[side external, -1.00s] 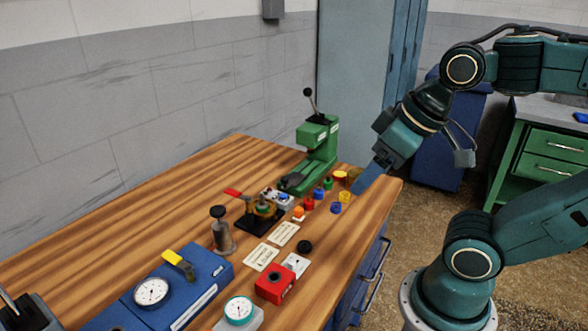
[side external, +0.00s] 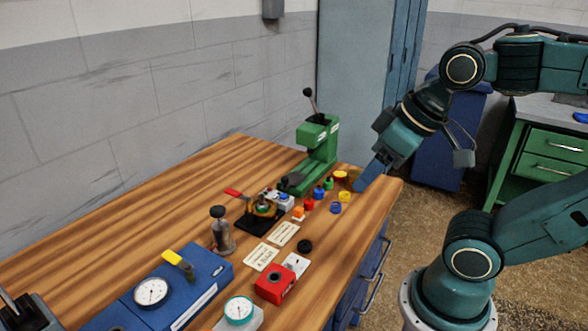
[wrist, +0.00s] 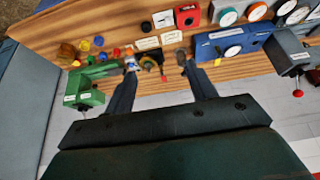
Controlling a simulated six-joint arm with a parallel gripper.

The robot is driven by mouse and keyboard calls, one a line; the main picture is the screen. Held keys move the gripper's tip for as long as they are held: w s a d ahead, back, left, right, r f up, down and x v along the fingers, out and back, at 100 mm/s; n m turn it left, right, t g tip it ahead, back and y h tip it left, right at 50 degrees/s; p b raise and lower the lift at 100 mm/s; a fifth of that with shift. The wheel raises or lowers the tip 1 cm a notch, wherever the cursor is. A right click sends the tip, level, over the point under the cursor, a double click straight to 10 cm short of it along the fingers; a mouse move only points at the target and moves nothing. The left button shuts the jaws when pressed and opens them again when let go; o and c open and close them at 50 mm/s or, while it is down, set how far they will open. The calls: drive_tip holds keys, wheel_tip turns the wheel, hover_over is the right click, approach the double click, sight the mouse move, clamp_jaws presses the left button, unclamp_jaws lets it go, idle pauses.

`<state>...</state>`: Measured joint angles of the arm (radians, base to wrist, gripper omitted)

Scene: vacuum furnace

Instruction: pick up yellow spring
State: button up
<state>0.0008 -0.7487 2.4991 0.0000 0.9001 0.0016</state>
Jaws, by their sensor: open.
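The small yellow piece (side external: 344,197), which looks like the yellow spring, is on the wooden bench near its right edge, among other small coloured pieces. It also appears at the upper left of the wrist view (wrist: 84,45); its coils are too small to make out. My gripper (side external: 364,182) is above the bench's far right end, close to the yellow piece in the side view, apparently apart from it. In the wrist view my gripper (wrist: 158,62) has its two fingers wide apart with nothing held between them.
Blue (side external: 335,208), red (side external: 309,204) and green (side external: 328,184) pieces crowd around the yellow one. An amber container (wrist: 66,51) stands close by. A green lever press (side external: 318,150) rises behind. Gauges and a red box (side external: 275,284) are nearer. The bench's back left is clear.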

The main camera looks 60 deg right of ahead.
drive_tip(key=w+d+f+m+g, duration=0.1)
drive_tip(key=w+d+m+g, duration=0.2)
drive_tip(key=w+d+m, duration=0.8)
drive_tip(key=w+d+f+m+g, duration=0.1)
drive_tip(key=w+d+f+m, duration=0.35)
drive_tip(key=d, duration=0.55)
drive_tip(key=d+f+m+g+y, duration=0.1)
drive_tip(key=d+f+m, duration=0.4)
drive_tip(key=d+f, duration=0.4)
drive_tip(key=shift+s+a+f, duration=0.1)
drive_tip(key=shift+a+f, duration=0.05)
drive_tip(key=shift+f, duration=1.7)
drive_tip(key=shift+s+a+f, duration=0.1)
drive_tip(key=shift+a+f, duration=0.05)
drive_tip(key=shift+f, duration=1.65)
drive_tip(key=shift+a+f, duration=0.2)
drive_tip(key=shift+f, duration=1.1)
drive_tip(key=shift+a+f, duration=0.15)
drive_tip(key=shift+f, duration=1.1)
